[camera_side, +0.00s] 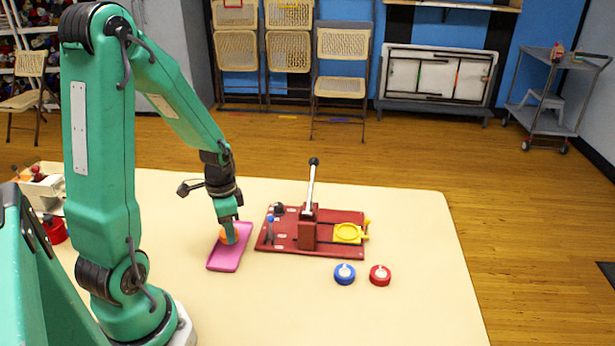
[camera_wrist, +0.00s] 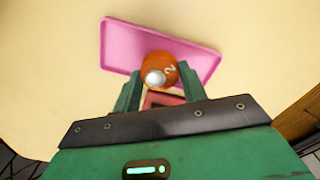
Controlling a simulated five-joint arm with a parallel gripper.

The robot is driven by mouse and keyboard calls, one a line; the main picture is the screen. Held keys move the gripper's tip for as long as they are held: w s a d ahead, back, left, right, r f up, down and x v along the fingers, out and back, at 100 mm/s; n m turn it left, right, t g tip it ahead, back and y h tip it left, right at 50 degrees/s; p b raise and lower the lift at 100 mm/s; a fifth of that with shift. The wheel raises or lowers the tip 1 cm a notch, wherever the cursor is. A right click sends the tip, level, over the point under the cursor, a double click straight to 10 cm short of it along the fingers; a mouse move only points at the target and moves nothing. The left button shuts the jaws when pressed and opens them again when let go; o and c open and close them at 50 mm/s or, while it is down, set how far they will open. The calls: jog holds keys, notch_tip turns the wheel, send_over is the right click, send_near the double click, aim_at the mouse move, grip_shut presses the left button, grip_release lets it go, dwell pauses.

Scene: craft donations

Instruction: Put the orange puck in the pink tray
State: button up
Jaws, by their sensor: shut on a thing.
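The orange puck (camera_wrist: 160,62) has a pale round knob on top and sits between the fingers of my gripper (camera_wrist: 158,92). My gripper (camera_side: 229,228) is shut on it. The pink tray (camera_wrist: 118,45) lies flat on the table under the puck in the wrist view. In the side view the pink tray (camera_side: 222,262) is below my gripper, and the orange puck (camera_side: 224,237) shows partly behind the fingers, over the tray's far part. I cannot tell whether the puck touches the tray's floor.
A dark red board (camera_side: 335,240) with an upright lever and a yellow ring holder (camera_side: 348,233) stands right of the tray. A blue puck (camera_side: 344,274) and a red puck (camera_side: 380,275) lie in front of it. The table's front right is clear.

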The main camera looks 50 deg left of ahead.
jog(key=shift+f, duration=0.9)
dwell(0.5)
jog(key=o, duration=0.9)
jog(key=shift+r, duration=0.2)
jog(key=shift+r, duration=3.6)
